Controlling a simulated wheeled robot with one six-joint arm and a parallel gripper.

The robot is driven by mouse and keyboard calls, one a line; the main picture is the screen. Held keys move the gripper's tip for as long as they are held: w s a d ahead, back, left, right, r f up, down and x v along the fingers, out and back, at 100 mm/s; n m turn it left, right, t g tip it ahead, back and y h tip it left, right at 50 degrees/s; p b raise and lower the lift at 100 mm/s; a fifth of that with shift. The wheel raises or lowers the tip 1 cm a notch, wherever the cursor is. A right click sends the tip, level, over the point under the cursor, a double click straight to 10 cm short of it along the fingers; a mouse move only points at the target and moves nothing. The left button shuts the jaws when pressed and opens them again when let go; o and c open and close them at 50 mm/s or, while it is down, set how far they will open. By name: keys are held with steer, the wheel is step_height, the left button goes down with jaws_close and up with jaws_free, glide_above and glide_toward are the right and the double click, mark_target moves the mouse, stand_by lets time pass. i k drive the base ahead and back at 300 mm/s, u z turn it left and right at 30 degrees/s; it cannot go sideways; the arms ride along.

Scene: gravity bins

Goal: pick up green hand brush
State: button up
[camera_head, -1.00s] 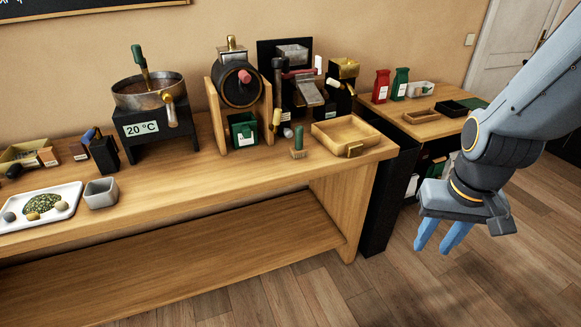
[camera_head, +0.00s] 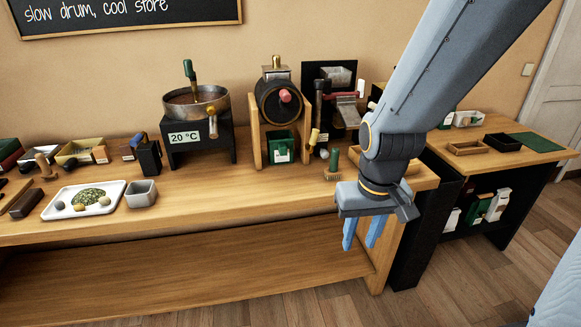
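The green hand brush (camera_head: 334,161) stands on the wooden workbench near its right end. It has an upright green handle on a tan, brush-like base. My gripper (camera_head: 361,243) hangs in front of the bench's front edge, nearer the camera and lower in the picture than the brush. Its two blue fingers point down with a gap between them and nothing visible in it. The gripper is apart from the brush. My arm hides part of the bench's right end.
A wooden tray (camera_head: 396,166) is partly hidden behind my arm, right of the brush. A drum machine on a wooden stand (camera_head: 255,137) and a green bin (camera_head: 281,147) stand left of it. A grey cup (camera_head: 141,194) sits farther left. The bench front between is clear.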

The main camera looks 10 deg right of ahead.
mark_target(333, 171)
steer(key=u, duration=0.2)
steer(key=i, duration=1.2)
steer(key=z, duration=0.6)
